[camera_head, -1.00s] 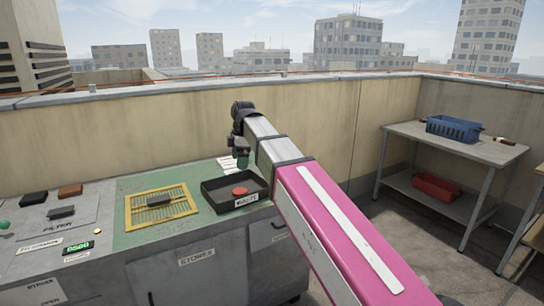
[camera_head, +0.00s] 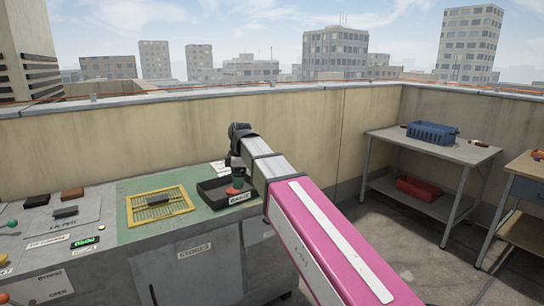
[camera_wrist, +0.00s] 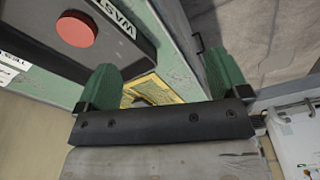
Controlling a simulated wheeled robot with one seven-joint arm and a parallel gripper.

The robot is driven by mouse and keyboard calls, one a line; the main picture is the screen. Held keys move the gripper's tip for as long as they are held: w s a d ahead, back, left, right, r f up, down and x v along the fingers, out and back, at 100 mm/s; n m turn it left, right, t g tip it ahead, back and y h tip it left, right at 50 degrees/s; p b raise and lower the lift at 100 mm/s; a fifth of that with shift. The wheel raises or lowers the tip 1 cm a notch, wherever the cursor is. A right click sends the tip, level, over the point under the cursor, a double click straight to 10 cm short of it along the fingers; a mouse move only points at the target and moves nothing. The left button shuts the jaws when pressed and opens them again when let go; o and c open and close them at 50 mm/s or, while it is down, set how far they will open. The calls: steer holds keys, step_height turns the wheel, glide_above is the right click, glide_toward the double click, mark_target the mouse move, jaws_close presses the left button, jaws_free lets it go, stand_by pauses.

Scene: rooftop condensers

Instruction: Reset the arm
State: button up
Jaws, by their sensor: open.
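My arm reaches out from the lower right in the head view, and my gripper (camera_head: 237,183) points down at its far end, overlapping the dark waste tray (camera_head: 211,193) in the picture. In the wrist view my gripper (camera_wrist: 162,80) shows two green fingers spread wide with nothing between them. The waste tray (camera_wrist: 128,62) is at the upper left there, with a red disc (camera_wrist: 76,29) inside it. The disc lies apart from the fingers.
A yellow grid (camera_head: 160,205) with a dark block on it lies on the green bench top (camera_head: 125,236). A control panel with dark and brown blocks is at the left. A metal table (camera_head: 455,153) with a blue crate (camera_head: 432,133) stands right; a red bin (camera_head: 418,188) is beneath. Open floor lies between.

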steer(key=s+d+f+m, duration=0.2)
steer(key=d+f+m, duration=0.7)
steer(key=d+f, duration=0.75)
steer(key=s+d+f+m, duration=0.5)
steer(key=d+f, duration=0.2)
steer(key=s+d+f+m+h, duration=0.1)
steer(key=s+d+f+m, duration=0.4)
steer(key=d+f, duration=0.3)
steer(key=shift+d+f+m, duration=0.15)
steer(key=shift+d+m, duration=0.1)
steer(key=shift+m, duration=0.45)
steer(key=shift+s, duration=0.1)
